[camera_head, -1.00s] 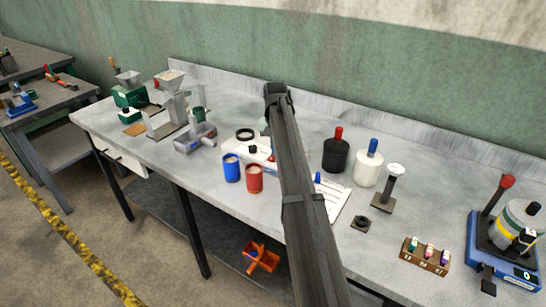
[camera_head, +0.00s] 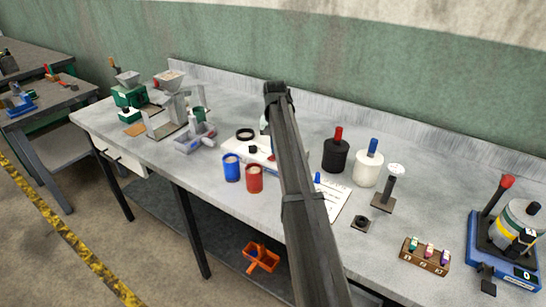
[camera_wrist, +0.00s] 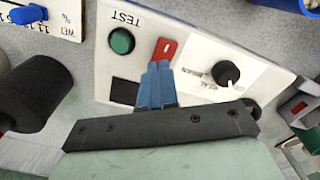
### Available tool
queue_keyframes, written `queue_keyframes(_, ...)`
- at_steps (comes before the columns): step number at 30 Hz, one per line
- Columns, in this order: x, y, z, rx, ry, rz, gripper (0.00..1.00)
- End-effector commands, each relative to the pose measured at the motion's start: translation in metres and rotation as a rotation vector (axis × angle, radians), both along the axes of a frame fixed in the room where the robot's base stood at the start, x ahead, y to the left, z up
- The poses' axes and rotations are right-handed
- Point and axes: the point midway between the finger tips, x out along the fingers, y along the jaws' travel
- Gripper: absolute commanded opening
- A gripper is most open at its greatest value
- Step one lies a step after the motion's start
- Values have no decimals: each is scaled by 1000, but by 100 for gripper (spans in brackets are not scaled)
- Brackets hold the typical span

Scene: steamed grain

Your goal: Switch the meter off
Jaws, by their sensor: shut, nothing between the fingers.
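The meter is a white box (camera_head: 232,147) in the middle of the bench, partly hidden behind my arm in the head view. In the wrist view, its panel (camera_wrist: 190,35) carries a green TEST button (camera_wrist: 121,41), a dark window (camera_wrist: 124,91), a small red switch (camera_wrist: 165,47) and a black knob (camera_wrist: 226,73). My gripper (camera_wrist: 158,66) has blue fingers, shut and empty. Its tips are right at the lower end of the red switch, partly covering it; I cannot tell whether they touch. My gripper is hidden by my arm in the head view.
Blue (camera_head: 231,168) and red (camera_head: 254,178) cups stand in front of the meter. Black (camera_head: 336,155) and white (camera_head: 368,168) bottles stand to its right, with a printed card (camera_head: 334,199) nearer. A grey tray (camera_head: 196,141) and a mill (camera_head: 172,108) are to the left.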

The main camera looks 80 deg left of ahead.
Motion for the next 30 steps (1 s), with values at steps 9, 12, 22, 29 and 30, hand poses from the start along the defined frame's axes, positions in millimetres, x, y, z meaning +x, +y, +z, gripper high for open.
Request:
queue_keyframes(9, 0, 1, 21, 1, 0, 0, 0)
queue_keyframes(12, 0, 1, 28, 2, -1, 0, 0)
queue_keyframes(22, 0, 1, 49, 1, 0, 0, 0)
queue_keyframes(29, 0, 1, 59, 1, 0, 0, 0)
queue_keyframes(30, 0, 0, 59, 1, 0, 0, 0)
